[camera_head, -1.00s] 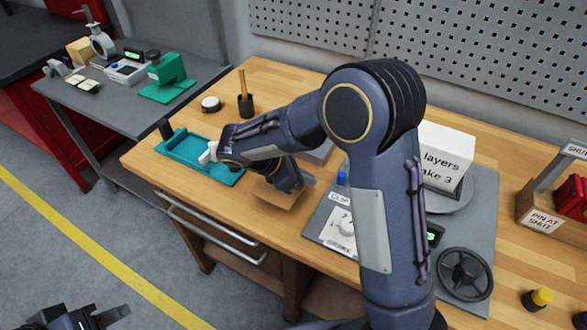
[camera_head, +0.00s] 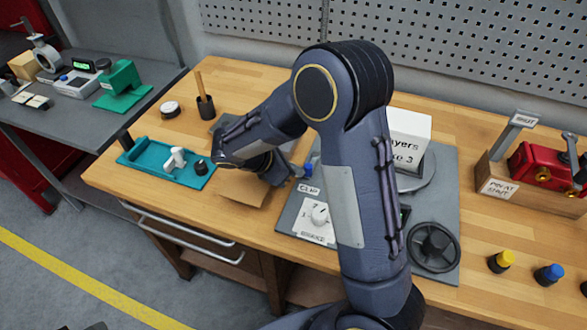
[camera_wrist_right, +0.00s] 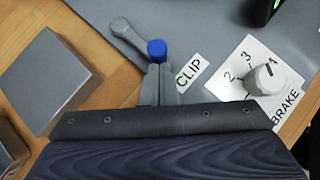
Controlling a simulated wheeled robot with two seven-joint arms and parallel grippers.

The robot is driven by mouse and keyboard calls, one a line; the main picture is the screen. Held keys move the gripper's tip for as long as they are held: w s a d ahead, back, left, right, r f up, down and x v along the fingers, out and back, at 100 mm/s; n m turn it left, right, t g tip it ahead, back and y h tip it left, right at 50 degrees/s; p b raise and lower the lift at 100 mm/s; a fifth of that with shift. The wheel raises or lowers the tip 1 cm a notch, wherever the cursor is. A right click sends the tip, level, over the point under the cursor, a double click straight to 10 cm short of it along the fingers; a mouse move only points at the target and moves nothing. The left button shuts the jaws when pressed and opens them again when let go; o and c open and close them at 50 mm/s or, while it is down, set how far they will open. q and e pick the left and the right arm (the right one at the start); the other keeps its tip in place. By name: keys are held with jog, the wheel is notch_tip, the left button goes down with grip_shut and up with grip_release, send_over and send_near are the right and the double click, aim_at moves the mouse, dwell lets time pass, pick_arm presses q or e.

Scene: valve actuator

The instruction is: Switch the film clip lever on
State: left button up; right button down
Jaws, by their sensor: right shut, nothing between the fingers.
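The film clip lever has a grey arm (camera_wrist_right: 124,32) and a blue knob (camera_wrist_right: 157,50). It stands beside the CLIP label (camera_wrist_right: 189,72) on a grey base plate. In the head view the blue knob (camera_head: 308,170) shows just right of my right gripper (camera_head: 297,172). In the right wrist view my right gripper (camera_wrist_right: 158,84) is shut and empty, its fingertips close below the blue knob. I cannot tell whether they touch. A dark sliver of my left gripper (camera_head: 97,326) shows at the bottom edge; its jaws are cut off.
A white dial (camera_head: 319,213) with numbers and a BRAKE label sits beside the clip. A black handwheel (camera_head: 434,247) is further right. A teal tray (camera_head: 142,165) lies left. My right arm hides part of the plate. A red valve (camera_head: 540,167) stands at right.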

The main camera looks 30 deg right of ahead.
jog(key=shift+s+d, duration=0.1)
jog(key=shift+s, duration=0.15)
jog(key=shift+s+d+n+t, duration=0.1)
jog(key=shift+n+t, duration=0.3)
jog(key=shift+s+d+n+t+b, duration=0.4)
jog(key=shift+s+d+n+t, duration=0.15)
jog(key=shift+s+n+t, duration=0.4)
jog(key=s+d+n+t, duration=0.1)
jog(key=s+d+n+t+y+b, duration=0.1)
jog(key=n, duration=0.1)
jog(key=shift+d+f+n, duration=0.1)
jog(key=shift+d+n, duration=0.15)
jog(key=shift+d, duration=0.05)
jog(key=shift+s+d+n+t+y+b, duration=0.25)
jog(key=shift+d+n+t, duration=0.15)
jog(key=shift+d+n, duration=0.1)
jog(key=shift+s+d+n+t+y+b, duration=0.15)
jog(key=shift+d+n+t+y+b, duration=0.1)
jog(key=shift+d+n+t, duration=0.2)
jog(key=shift+a, duration=0.1)
jog(key=shift+w+a, duration=0.15)
jog(key=shift+w, duration=0.1)
jog(key=shift+w+a, duration=0.25)
jog(key=shift+w, duration=0.25)
